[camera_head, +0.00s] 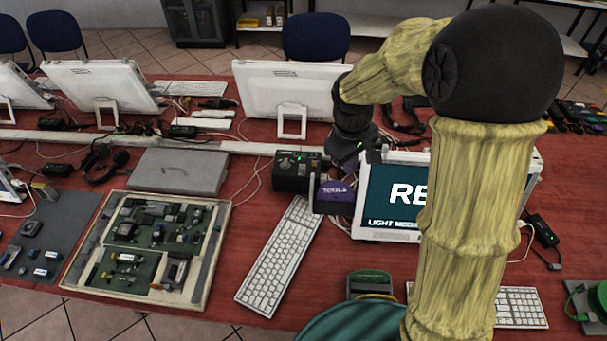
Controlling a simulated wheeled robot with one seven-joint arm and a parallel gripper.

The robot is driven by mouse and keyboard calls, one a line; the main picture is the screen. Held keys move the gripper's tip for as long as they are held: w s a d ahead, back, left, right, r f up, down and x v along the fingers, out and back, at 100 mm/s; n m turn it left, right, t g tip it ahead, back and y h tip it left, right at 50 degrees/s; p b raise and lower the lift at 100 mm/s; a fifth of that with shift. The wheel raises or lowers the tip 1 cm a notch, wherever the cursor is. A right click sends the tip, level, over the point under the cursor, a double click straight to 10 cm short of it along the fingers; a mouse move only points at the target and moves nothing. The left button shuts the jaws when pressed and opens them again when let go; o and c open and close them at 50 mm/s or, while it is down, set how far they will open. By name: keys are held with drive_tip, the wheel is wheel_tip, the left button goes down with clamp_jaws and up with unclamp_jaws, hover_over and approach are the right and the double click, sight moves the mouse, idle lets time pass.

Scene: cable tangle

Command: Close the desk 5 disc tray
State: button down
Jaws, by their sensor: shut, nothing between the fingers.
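A dark box (291,171) with a small green light stands on the red table left of the "RE..." monitor. A narrow dark upright piece (313,190) shows at its front right; I cannot tell whether it is the disc tray. No desk number is readable. My gripper (368,155) is above and to the right of the dark box, beside the monitor's upper left corner. It is small and dark here, shut and empty. I cannot tell whether it touches the monitor.
A white keyboard (278,257), a grey closed case (178,171) and a parts tray (213,257) lie to the left. Cables run across the table (245,205).

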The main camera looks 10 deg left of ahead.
drive_tip(key=w+a+f+n+h+b, duration=0.1)
drive_tip(key=w+a+f+n, duration=0.1)
drive_tip(key=a, duration=0.4)
drive_tip(key=w+a+f+n+h, duration=0.1)
drive_tip(key=w+a+f+n, duration=0.1)
drive_tip(key=w+a+n, duration=0.2)
drive_tip(key=w+a+f+n+h+b, duration=0.1)
drive_tip(key=w+a+f+n, duration=0.1)
drive_tip(key=a, duration=0.7)
drive_tip(key=shift+w+a+f+n+g+b, duration=0.35)
drive_tip(key=shift+w+a+f+n+g, duration=0.05)
drive_tip(key=shift+w+n, duration=0.55)
drive_tip(key=shift+f, duration=0.1)
drive_tip(key=d+f+p, duration=0.4)
drive_tip(key=d+f, duration=0.3)
drive_tip(key=f, duration=0.2)
drive_tip(key=shift+d, duration=0.4)
